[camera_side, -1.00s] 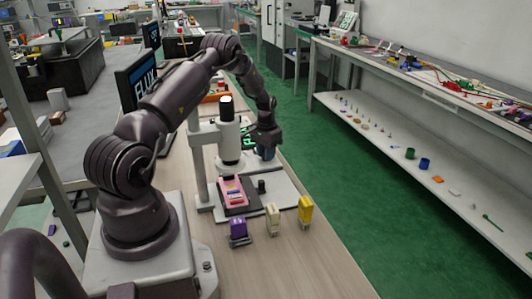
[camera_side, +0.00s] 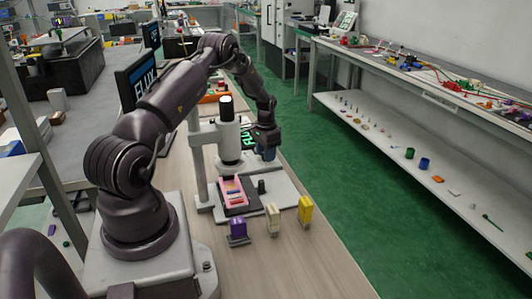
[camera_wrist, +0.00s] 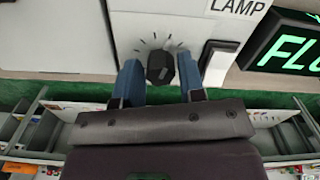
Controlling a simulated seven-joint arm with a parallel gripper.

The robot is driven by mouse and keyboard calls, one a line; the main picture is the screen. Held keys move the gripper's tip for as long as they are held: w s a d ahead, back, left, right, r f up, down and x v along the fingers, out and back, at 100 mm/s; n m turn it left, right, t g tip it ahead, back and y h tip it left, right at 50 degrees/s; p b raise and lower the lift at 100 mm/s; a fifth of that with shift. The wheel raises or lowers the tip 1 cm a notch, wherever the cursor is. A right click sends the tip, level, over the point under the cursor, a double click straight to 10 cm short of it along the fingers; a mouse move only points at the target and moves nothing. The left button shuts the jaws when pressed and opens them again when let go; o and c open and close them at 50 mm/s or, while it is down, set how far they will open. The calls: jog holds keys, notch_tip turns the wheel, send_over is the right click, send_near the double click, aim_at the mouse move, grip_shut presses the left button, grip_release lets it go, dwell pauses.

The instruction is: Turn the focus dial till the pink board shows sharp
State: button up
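A dark focus dial (camera_wrist: 160,66) with tick marks around it sits on a white panel in the wrist view. My gripper (camera_wrist: 161,66) has one blue finger on each side of the dial. A small gap seems to show beside the dial, so the fingers look open around it. In the side view my gripper (camera_side: 267,153) is low behind the white scope (camera_side: 229,140). The pink board (camera_side: 233,190) lies on a dark stage under the scope. A monitor (camera_side: 136,84) shows pale blue "FLUX" lettering, partly behind my arm; its sharpness is hard to judge.
A "LAMP" label (camera_wrist: 238,6), a white rocker switch (camera_wrist: 217,62) and a green lit sign (camera_wrist: 290,46) are right of the dial. Purple (camera_side: 238,229), cream (camera_side: 272,218) and yellow (camera_side: 305,210) blocks stand in front of the scope base. The bench front is otherwise clear.

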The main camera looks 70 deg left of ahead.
jog(key=shift+o, duration=0.9)
notch_tip(320, 180, up, 13)
jog(key=d+r+m+t+y, duration=0.1)
jog(key=d+r, duration=0.8)
jog(key=d, duration=0.2)
jog(key=d+r+m+t, duration=0.1)
jog(key=d+r+t, duration=0.1)
jog(key=d+r, duration=0.85)
jog(key=s+d+m+t+h, duration=0.1)
jog(key=s+d+t, duration=0.1)
jog(key=s+d, duration=1.3)
jog(key=shift+d+f+t, duration=0.15)
jog(key=shift+d+t, duration=0.15)
jog(key=shift+d, duration=0.3)
